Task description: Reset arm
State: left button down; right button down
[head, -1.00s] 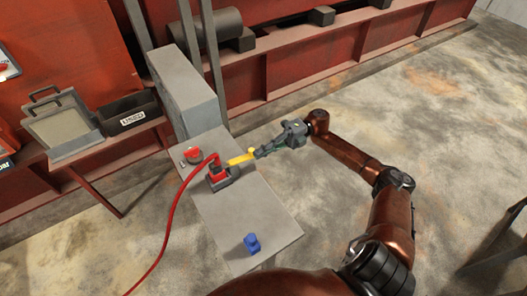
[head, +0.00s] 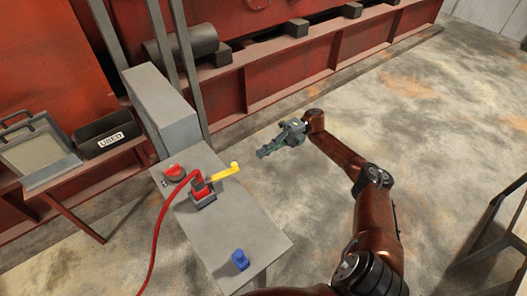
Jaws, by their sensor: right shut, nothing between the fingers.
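My right gripper (head: 262,153) is shut and empty, held out over the floor just beyond the right edge of the grey table (head: 230,222). It is apart from the yellow lever (head: 224,171). The yellow lever sticks out to the right from a red fitting (head: 201,188) in a dark base on the table, and a red hose (head: 160,220) runs from the fitting down to the left. My left gripper is not in view.
A blue object (head: 240,260) stands near the table's front end. A red round knob (head: 174,173) sits at its back left. A bin labelled USED (head: 108,138) and a grey tray-like case (head: 38,152) stand on the left shelf. Open floor (head: 430,150) lies right.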

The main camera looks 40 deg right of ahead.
jog(key=shift+d+r, duration=0.1)
jog(key=shift+d, duration=0.2)
jog(key=shift+w, duration=0.1)
